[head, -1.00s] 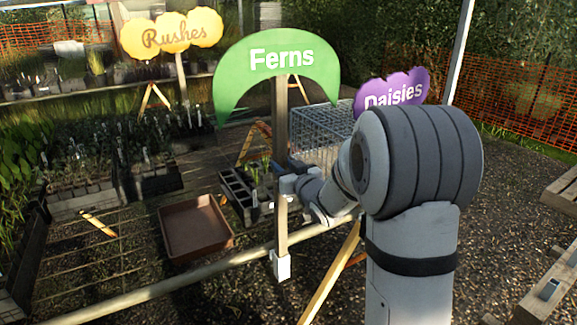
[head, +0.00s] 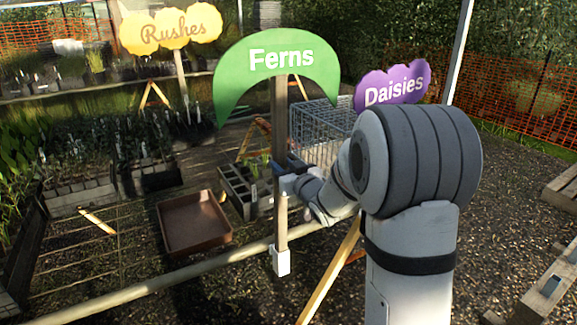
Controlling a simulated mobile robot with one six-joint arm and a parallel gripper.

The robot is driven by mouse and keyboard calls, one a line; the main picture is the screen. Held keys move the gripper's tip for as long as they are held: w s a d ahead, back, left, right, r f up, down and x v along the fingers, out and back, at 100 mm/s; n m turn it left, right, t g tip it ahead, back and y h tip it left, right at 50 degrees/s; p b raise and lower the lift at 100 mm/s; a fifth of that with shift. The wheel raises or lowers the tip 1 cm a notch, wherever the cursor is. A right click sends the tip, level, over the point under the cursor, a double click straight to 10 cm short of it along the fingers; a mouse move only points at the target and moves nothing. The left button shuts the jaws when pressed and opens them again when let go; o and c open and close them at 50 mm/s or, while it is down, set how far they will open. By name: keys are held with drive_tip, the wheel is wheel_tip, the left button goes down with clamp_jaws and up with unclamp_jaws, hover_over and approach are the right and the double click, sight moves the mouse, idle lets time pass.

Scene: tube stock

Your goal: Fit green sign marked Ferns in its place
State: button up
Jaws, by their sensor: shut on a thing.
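The green Ferns sign (head: 240,80) is a crescent-shaped board on a wooden post (head: 280,215) with a white block (head: 281,262) at its lower end. My gripper (head: 286,180) is shut on the post about midway down, and the sign hangs upright in front of me. The white foot appears in front of the long pale rail (head: 170,288); I cannot tell whether they touch. I cannot make out an empty place for the sign. The yellow Rushes sign (head: 165,35) stands at the back left, and the purple Daisies sign (head: 400,88) stands right of the Ferns sign.
A brown tray (head: 192,245) lies on the ground left of the post. A grey crate with plants (head: 238,195) and a wire cage (head: 318,125) stand behind it. Wooden legs (head: 330,275) slant nearby. Open gravel lies at right, with timber frames (head: 545,300) at the edge.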

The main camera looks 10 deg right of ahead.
drive_tip(key=shift+f+b, duration=1.3)
drive_tip(key=shift+f, duration=0.25)
drive_tip(key=shift+f+b, duration=1.35)
drive_tip(key=shift+b, duration=0.35)
drive_tip(key=shift+f, duration=0.15)
drive_tip(key=shift+f+b, duration=0.45)
drive_tip(key=shift+b, duration=0.2)
drive_tip(key=o, duration=1.1)
drive_tip(key=shift+o, duration=0.2)
drive_tip(key=shift+f, duration=0.1)
